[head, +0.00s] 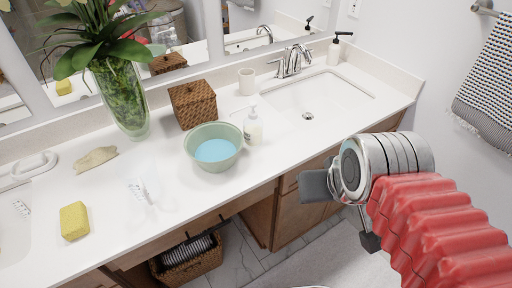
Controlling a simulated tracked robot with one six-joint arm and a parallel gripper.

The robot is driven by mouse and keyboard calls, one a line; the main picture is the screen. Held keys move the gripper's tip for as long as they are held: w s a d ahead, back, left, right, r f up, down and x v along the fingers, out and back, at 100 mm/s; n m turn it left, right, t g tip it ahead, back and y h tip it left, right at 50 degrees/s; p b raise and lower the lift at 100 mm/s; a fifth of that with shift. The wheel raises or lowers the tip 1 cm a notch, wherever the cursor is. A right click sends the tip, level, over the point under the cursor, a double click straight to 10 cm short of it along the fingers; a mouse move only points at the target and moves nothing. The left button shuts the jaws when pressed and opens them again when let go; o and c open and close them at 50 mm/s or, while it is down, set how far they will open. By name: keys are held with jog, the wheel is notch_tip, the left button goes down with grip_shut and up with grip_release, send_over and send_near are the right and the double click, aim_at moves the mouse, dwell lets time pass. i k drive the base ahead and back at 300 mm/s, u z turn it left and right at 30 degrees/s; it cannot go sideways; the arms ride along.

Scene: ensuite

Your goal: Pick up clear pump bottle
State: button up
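The clear pump bottle (253,128) stands upright on the white counter, just right of a green bowl. It has a white pump top, and a label shows on its front. My gripper (341,213) is in front of the counter edge, to the right of and nearer than the bottle, and clear of it. Its two dark fingers are apart, with nothing seen between them. A second pump bottle (334,51) with a black top stands behind the sink by the wall.
The green bowl (214,159) with blue contents nearly touches the bottle. A wicker box (193,105), a cup (246,81) and a glass vase (121,100) stand behind. The sink (318,97) is to the right. A yellow sponge (74,221) lies at left. Free counter lies in front.

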aim_at(253, 124)
jog(key=k, duration=0.95)
jog(key=u, duration=0.85)
jog(key=i, duration=1.5)
jog(key=u, duration=0.05)
